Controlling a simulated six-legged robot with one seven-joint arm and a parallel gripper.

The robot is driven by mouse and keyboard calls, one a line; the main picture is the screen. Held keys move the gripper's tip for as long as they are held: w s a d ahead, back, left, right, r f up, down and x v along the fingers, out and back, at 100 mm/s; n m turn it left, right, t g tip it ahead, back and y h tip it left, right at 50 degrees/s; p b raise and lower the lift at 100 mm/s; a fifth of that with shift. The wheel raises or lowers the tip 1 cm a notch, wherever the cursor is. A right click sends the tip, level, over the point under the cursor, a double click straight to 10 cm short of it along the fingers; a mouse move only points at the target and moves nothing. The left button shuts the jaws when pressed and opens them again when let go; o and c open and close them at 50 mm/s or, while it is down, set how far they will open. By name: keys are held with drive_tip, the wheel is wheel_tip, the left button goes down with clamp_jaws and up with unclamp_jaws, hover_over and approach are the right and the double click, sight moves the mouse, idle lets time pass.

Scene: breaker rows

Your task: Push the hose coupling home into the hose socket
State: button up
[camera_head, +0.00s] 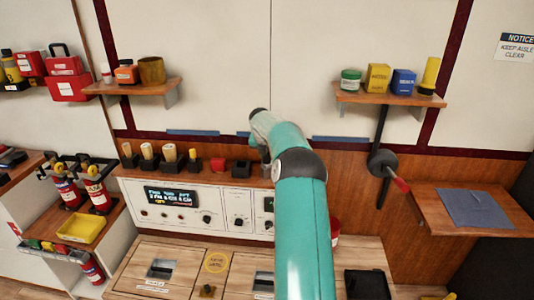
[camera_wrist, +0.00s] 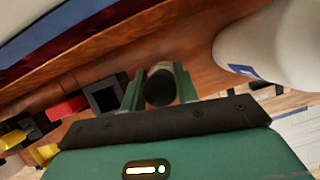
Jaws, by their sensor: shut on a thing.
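My gripper (camera_wrist: 158,88) shows in the wrist view with its two green fingers closed on a dark round piece with a lighter end, which I take to be the hose coupling (camera_wrist: 159,86). The piece lies between the fingers, its round end towards the camera. In the head view my teal arm reaches towards the wooden wall and hides the gripper and the coupling. I cannot make out the hose socket for certain in either view; it may be hidden behind my arm or the coupling.
An open black box (camera_head: 241,168) and a red block (camera_head: 218,165) stand on the ledge left of my arm. A white control panel (camera_head: 180,208) is below.

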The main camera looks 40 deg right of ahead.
drive_tip(key=shift+f, duration=0.25)
drive_tip(key=o, duration=1.2)
drive_tip(key=shift+f, duration=0.1)
drive_tip(key=v, duration=1.4)
drive_tip(key=shift+s+f, duration=0.1)
